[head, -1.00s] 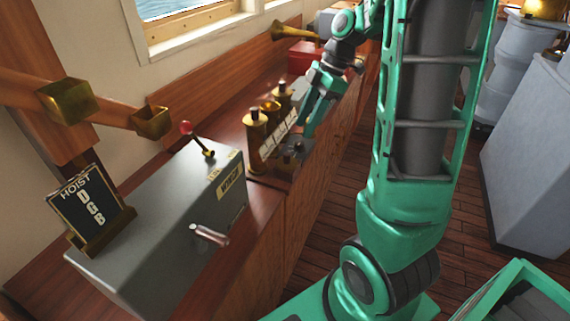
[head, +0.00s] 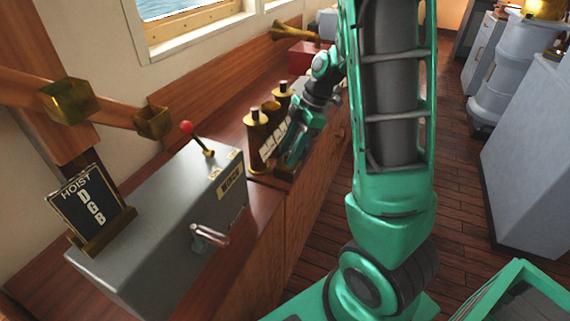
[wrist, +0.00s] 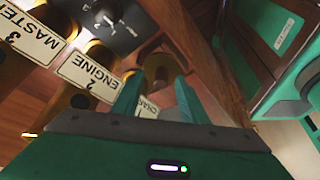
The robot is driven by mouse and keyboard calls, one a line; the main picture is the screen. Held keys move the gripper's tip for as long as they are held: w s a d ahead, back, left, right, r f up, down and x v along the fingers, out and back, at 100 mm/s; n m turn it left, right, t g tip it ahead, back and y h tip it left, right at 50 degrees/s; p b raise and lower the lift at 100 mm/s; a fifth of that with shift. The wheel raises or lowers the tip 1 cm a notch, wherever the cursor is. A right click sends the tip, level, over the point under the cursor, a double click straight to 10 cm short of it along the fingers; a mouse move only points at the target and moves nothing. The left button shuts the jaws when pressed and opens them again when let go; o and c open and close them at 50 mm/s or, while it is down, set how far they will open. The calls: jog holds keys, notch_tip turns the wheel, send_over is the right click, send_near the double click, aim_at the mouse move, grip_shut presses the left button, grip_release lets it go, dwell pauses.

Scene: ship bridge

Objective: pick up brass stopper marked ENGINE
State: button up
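Three brass voice pipes stand on the counter. In the head view the near (head: 255,135) and far (head: 283,94) ones are capped, and the middle one (head: 269,106) looks open. The wrist view shows their white plates upside down: MASTER 3 (wrist: 32,34), ENGINE 2 (wrist: 92,75) and a partly hidden CHART plate (wrist: 147,108). My gripper (wrist: 157,92) is open, its two green fingers apart. A round brass piece (wrist: 160,68) shows beyond and between the fingertips, apparently not gripped. I cannot read any marking on it, so I cannot tell whether it is the ENGINE stopper.
A grey hoist box (head: 155,215) with a red-knobbed lever (head: 197,138) stands nearer on the counter. A red box (head: 303,58) and a brass horn (head: 292,33) are farther along. A dark panel with knobs (wrist: 110,15) lies near the plates. The plank floor (head: 465,190) is clear.

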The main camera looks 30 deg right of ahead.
jog(key=shift+a+f, duration=0.15)
jog(key=shift+f, duration=0.2)
jog(key=shift+c, duration=0.6)
grip_shut()
